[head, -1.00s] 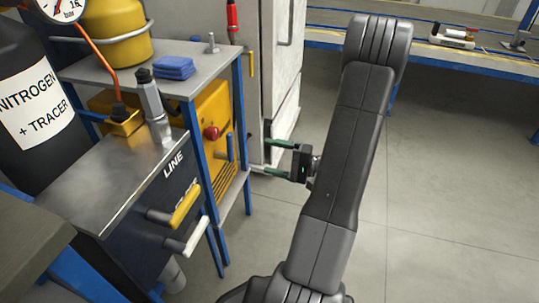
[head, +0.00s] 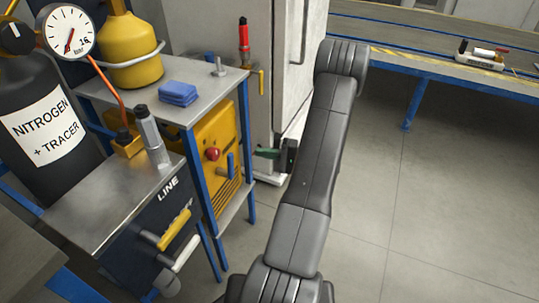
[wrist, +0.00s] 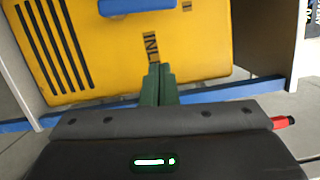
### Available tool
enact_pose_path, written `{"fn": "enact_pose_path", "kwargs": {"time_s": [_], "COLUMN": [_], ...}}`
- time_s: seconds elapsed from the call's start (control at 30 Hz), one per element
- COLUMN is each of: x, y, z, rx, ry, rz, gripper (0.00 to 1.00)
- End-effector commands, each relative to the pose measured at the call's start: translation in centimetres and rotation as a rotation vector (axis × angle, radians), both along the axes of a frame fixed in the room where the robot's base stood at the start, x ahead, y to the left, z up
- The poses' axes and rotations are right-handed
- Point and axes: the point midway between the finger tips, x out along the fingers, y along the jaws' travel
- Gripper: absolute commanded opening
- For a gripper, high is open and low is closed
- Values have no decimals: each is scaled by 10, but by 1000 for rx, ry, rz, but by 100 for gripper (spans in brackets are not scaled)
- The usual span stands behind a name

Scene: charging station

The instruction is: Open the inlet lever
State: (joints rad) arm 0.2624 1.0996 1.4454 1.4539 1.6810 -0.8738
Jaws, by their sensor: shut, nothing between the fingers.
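The yellow machine (head: 205,133) stands under the blue-legged bench and carries a blue lever (head: 231,165) on its face. In the wrist view the yellow face (wrist: 100,50) fills the top, with a blue handle (wrist: 137,6) cut off by the upper edge. A label reading "INL" (wrist: 151,46) is below that handle, its end hidden by the fingertips. My gripper (head: 258,153) is to the right of the lever in the head view, apart from it in the picture. Its green fingers (wrist: 159,70) are together and empty, below the blue handle in the wrist view.
The LINE box (head: 160,215), with a yellow lever (head: 178,228) and a white lever (head: 187,254), stands at the left front. A blue bench leg (head: 248,155) is near my fingers. A white cabinet (head: 290,60) stands behind. Floor (head: 400,220) at the right is clear.

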Motion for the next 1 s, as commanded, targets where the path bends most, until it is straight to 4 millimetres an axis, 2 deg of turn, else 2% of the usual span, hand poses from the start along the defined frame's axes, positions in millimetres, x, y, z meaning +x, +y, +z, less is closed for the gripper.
{"fn": "enact_pose_path", "kwargs": {"time_s": [0.03,0.23,0.3,0.5,1.0], "x": [1,5,-8,-27,-33], "y": [13,55,55,62,63], "z": [-1,0,2,5,6], "rx": [0,-1,0,0,-3], "ry": [-1,-1,1,-1,-9], "rz": [4,3,0,0,0], "gripper": [0,0,0,0,0]}}
